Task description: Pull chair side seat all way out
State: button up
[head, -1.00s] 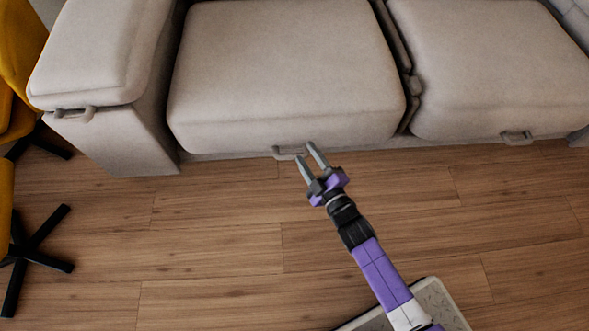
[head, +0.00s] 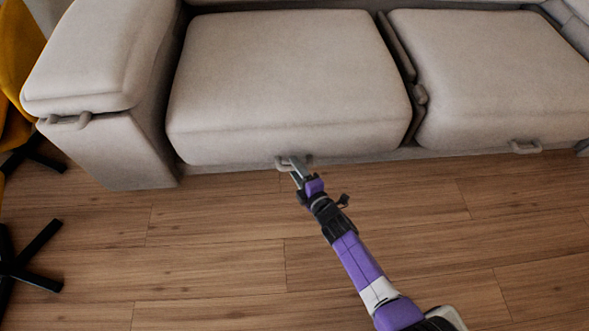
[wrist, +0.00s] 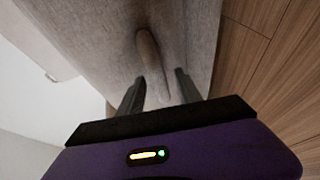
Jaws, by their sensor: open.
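The left sofa seat (head: 290,75), the one nearer the yellow chair, is a beige cushioned block. Its small handle (head: 281,164) is on the lower front edge. My gripper (head: 297,164) is open at this handle and partly covers it in the head view. In the wrist view the handle (wrist: 150,55) stands just ahead of and between the two fingers of my gripper (wrist: 158,82). I cannot tell whether the fingers touch it.
The right seat (head: 500,75) has its own handle (head: 526,147). The left armrest (head: 100,55) also has a handle (head: 65,121). A yellow chair (head: 18,60) and black chair legs (head: 25,262) stand at left. The wood floor (head: 210,255) before the sofa is clear.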

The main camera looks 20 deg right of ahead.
jog(key=shift+w+f, duration=0.1)
jog(key=shift+w, duration=0.55)
grip_shut()
dwell(1.0)
